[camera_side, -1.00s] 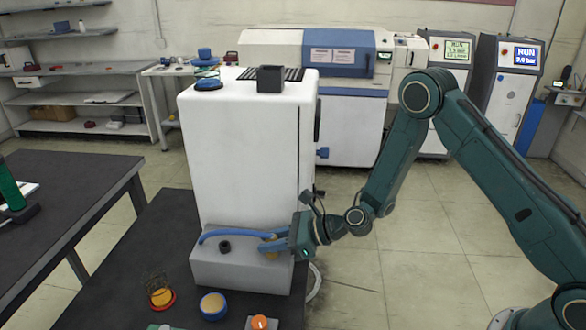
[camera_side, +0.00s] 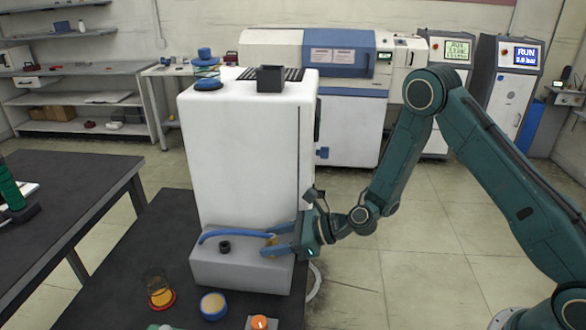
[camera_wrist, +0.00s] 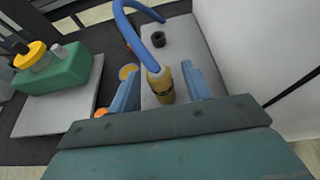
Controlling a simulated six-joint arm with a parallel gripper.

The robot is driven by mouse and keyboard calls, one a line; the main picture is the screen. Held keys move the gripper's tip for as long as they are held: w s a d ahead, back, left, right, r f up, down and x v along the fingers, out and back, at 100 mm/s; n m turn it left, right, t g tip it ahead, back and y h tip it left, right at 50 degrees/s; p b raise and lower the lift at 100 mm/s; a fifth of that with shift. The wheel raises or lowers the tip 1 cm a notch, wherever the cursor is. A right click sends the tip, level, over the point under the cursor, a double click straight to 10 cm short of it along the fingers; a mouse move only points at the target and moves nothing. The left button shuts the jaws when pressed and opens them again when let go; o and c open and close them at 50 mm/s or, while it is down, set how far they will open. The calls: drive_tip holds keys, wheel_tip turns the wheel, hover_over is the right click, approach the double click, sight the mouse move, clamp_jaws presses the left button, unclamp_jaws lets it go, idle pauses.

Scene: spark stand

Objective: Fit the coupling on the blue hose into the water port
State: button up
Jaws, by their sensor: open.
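The blue hose (camera_side: 225,233) arches over the grey ledge (camera_side: 215,274) at the foot of the white machine. The brass coupling (camera_wrist: 160,86) on its end stands roughly upright on the ledge, and it also shows in the side view (camera_side: 271,243). What lies under the coupling is hidden, so I cannot tell if it is seated in a port. A black ring-shaped socket (camera_side: 225,247) stands empty on the ledge, left of the coupling. My gripper (camera_wrist: 161,82) is open, with a blue finger on each side of the coupling and visible gaps to both.
The white machine body (camera_side: 245,150) rises right behind the ledge. On the dark table in front are a yellow-and-red part (camera_side: 161,297), a blue-rimmed cup (camera_side: 213,306) and an orange-topped part (camera_side: 259,322). A green block (camera_wrist: 55,70) shows in the wrist view.

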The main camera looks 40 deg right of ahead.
drive_tip(key=v, duration=1.3)
drive_tip(key=shift+a, duration=0.1)
